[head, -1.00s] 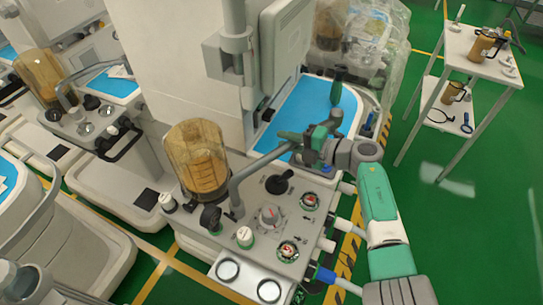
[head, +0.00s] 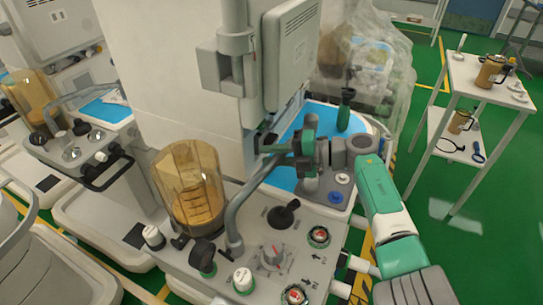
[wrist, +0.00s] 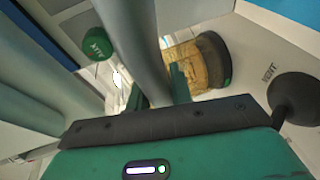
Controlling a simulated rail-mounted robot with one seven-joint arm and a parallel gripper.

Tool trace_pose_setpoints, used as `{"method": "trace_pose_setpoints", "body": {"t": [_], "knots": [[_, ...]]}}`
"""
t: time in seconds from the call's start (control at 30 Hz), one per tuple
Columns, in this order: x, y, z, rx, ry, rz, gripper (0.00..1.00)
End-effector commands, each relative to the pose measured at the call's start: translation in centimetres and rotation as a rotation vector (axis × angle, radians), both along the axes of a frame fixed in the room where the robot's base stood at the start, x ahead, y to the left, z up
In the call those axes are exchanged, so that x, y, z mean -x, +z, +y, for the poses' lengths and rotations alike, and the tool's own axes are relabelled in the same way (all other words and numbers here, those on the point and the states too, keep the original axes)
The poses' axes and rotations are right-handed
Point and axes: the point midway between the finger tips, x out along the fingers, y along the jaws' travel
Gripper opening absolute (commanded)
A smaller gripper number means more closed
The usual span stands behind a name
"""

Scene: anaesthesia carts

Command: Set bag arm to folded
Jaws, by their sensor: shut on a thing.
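The bag arm (head: 245,203) is a bent grey tube. It rises from the front panel of the near cart, beside the amber bellows, and slants up toward the back right. My gripper (head: 284,147) is at its upper end and shut on it. In the wrist view the grey tube (wrist: 138,45) runs down between the two green fingers (wrist: 158,92). The tube's far tip is hidden by my gripper, and the exact contact is partly hidden.
The amber bellows (head: 190,190) stands left of the tube. Knobs, including a black lever (head: 284,213), cover the panel (head: 285,240). A column with a monitor (head: 292,55) rises behind. A green bottle-like item (head: 345,110) stands on the blue worktop. A white side table (head: 485,95) is at right.

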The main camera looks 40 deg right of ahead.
Motion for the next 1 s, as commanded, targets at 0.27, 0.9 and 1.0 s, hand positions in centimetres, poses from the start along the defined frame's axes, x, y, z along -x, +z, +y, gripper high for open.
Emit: {"method": "trace_pose_setpoints", "body": {"t": [0.27,0.9,1.0], "knots": [[0.0,0.0,0.1,0.000,0.001,0.000,0.43],[4.9,1.3,-4.2,0.000,-0.001,-0.001,0.43],[5.6,1.4,-4.7,0.000,0.001,0.000,0.43]]}}
